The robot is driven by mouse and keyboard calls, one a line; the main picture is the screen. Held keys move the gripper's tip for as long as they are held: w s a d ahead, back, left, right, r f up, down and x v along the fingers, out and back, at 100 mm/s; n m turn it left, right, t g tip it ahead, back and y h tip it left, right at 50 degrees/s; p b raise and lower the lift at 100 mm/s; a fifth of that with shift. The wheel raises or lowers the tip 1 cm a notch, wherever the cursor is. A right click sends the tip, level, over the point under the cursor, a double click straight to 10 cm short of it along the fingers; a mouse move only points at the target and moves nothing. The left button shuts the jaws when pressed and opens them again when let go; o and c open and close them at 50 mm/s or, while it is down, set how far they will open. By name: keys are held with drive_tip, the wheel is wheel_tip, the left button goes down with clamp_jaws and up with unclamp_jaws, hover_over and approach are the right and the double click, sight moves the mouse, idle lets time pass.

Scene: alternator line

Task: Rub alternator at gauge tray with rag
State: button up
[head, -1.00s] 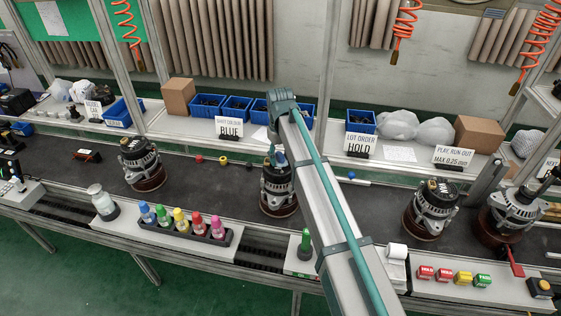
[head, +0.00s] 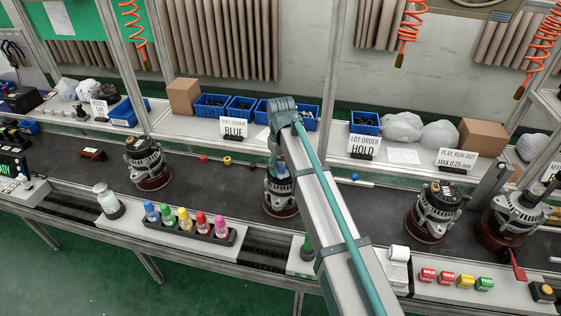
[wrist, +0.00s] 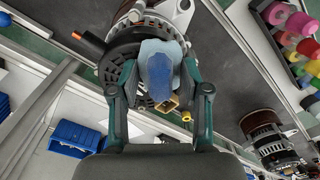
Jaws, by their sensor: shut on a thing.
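My gripper (wrist: 160,92) is shut on a blue rag (wrist: 160,70), a bunched cloth with darker and paler blue parts. In the head view the rag (head: 279,170) is at the top of the middle alternator (head: 282,200), which stands upright on the dark belt. In the wrist view the rag covers part of this alternator's dark, slotted end (wrist: 122,50). It appears to touch it, but the contact is hidden. My arm hides the alternator's right side in the head view. I cannot make out which surface is the gauge tray.
Other alternators stand at left (head: 146,165), right (head: 433,212) and far right (head: 512,215). A rack of coloured bottles (head: 190,225) sits on the front ledge. The belt left of the middle alternator is mostly clear.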

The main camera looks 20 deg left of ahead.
wheel_tip(320, 180, up, 2)
drive_tip(key=shift+w+r, duration=0.15)
drive_tip(key=shift+r, duration=0.1)
drive_tip(key=shift+r+p, duration=1.85)
drive_tip(key=shift+r, duration=1)
drive_tip(key=shift+f, duration=0.1)
